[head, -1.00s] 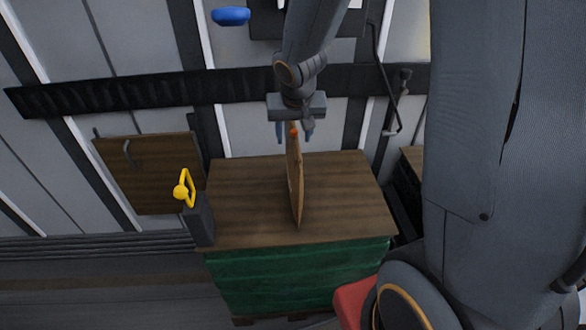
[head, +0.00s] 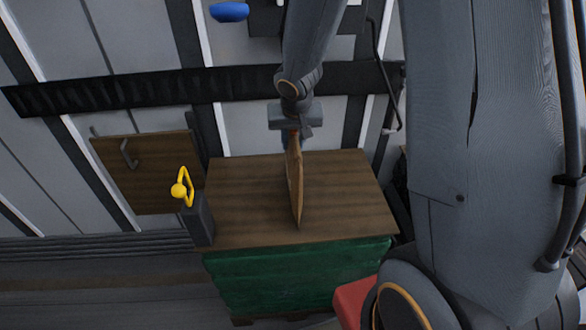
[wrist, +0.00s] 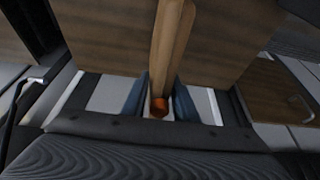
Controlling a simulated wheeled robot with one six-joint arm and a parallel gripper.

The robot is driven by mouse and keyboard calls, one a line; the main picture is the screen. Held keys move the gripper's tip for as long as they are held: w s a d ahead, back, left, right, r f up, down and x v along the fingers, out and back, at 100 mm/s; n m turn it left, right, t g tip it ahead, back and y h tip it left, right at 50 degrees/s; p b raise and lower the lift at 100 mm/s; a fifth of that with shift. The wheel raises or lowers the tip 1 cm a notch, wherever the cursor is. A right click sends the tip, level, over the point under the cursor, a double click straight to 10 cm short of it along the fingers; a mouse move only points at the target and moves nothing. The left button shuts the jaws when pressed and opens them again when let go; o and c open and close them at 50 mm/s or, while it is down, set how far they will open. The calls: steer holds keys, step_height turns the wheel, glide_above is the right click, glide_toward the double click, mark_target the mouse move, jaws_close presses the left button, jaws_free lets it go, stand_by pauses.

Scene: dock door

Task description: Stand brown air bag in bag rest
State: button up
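The brown air bag (head: 296,185) is thin and stands upright, edge-on, on the brown wooden top (head: 240,205) of a green stack. Its orange valve shows at the upper end in the wrist view (wrist: 159,107). My gripper (head: 293,135) is at the bag's top edge. In the wrist view its blue fingers (wrist: 159,98) lie close on either side of the bag and look shut on it. The bag's lower edge appears to be at the wooden top. I cannot make out a bag rest for certain.
A dark grey post (head: 200,219) with a yellow handle (head: 182,188) stands at the left edge of the top. A brown panel (head: 148,172) with a handle is behind it. A blue object (head: 229,12) is up on the wall. The top is bare either side of the bag.

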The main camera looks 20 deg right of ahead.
jaws_close()
step_height(320, 180, up, 9)
steer(key=p, duration=0.3)
steer(key=shift+m+h, duration=0.3)
steer(key=shift+m, duration=0.3)
steer(key=b+x, duration=0.1)
steer(key=x, duration=0.3)
steer(key=a+b+x, duration=0.1)
steer(key=x, duration=0.1)
steer(key=shift+w+b, duration=0.3)
steer(key=shift+b, duration=0.05)
steer(key=shift+r, duration=0.1)
